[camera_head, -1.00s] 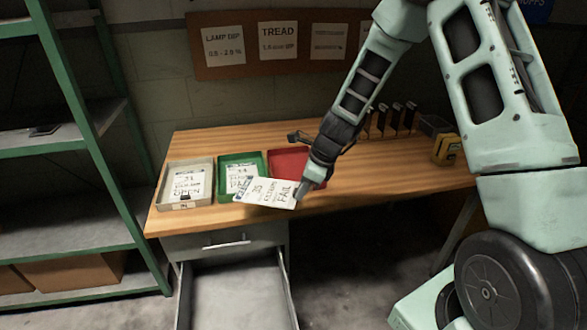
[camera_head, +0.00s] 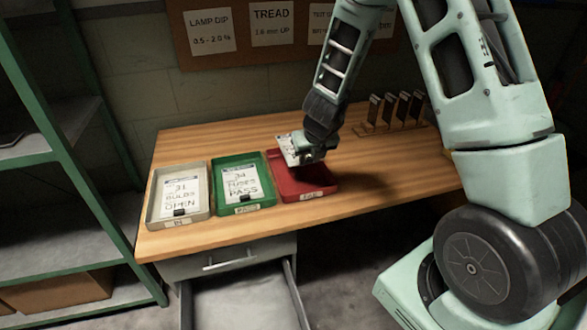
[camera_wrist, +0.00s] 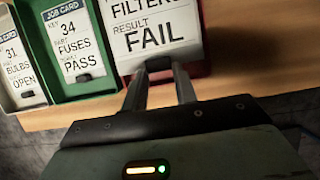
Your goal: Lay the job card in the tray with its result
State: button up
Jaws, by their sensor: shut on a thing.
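The job card (camera_wrist: 150,35), white with black print reading "FILTERS", "RESULT FAIL", is held by its lower edge between my gripper's fingertips (camera_wrist: 160,78). In the head view the card (camera_head: 290,147) is tilted above the back left of the red tray, and my gripper (camera_head: 308,155) is shut on it. The red tray (camera_head: 318,193) shows a bare floor in its front part; my gripper and the card hide its back. The green tray (camera_head: 219,206) holds card 34, "FUSES PASS". The grey tray (camera_head: 154,212) holds card 31, "BULBS OPEN".
The three trays stand side by side on the wooden bench (camera_head: 390,185). An open drawer (camera_head: 235,300) hangs below its front. Dark upright pieces in a rack (camera_head: 390,112) stand at the back right. Green shelving (camera_head: 75,190) is at left.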

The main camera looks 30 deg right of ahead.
aim_at(306, 189)
notch_tip(306, 189, down, 10)
jog(key=shift+w+r+b, duration=0.1)
jog(key=shift+b, duration=0.95)
jog(key=o, duration=1)
jog(key=shift+c, duration=0.2)
